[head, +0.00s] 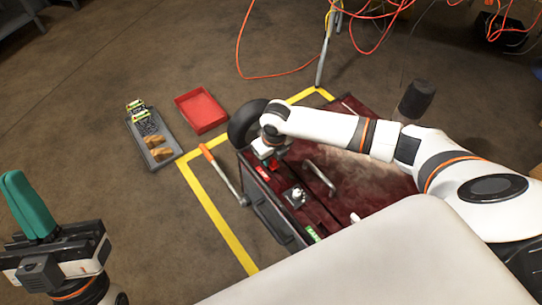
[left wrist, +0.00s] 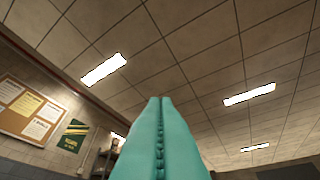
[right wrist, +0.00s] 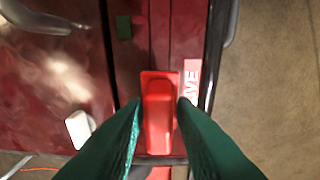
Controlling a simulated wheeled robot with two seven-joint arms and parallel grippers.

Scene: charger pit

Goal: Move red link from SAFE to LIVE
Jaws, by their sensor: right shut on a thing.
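The red link (right wrist: 158,112) is an upright-looking red block on a red base plate in the right wrist view. My right gripper (right wrist: 160,102) is shut on it, with a teal finger on each side. It is over the far left end of the dark red cabinet (head: 365,180), beside a red label (right wrist: 191,84) whose visible letters fit LIVE. That label also shows in the head view (head: 263,173). A green label (head: 312,233) is at the near end of the same strip. Whether the link is fully seated cannot be told. My left gripper (head: 28,203) is shut and empty, pointing up.
A white knob (head: 295,196) and a grey handle (head: 319,177) stand on the cabinet top. An orange-handled lever (head: 222,172) is at its left side. A red tray (head: 201,110) and a grey tray (head: 169,159) with parts lie on the floor. Orange cables (head: 373,15) hang behind.

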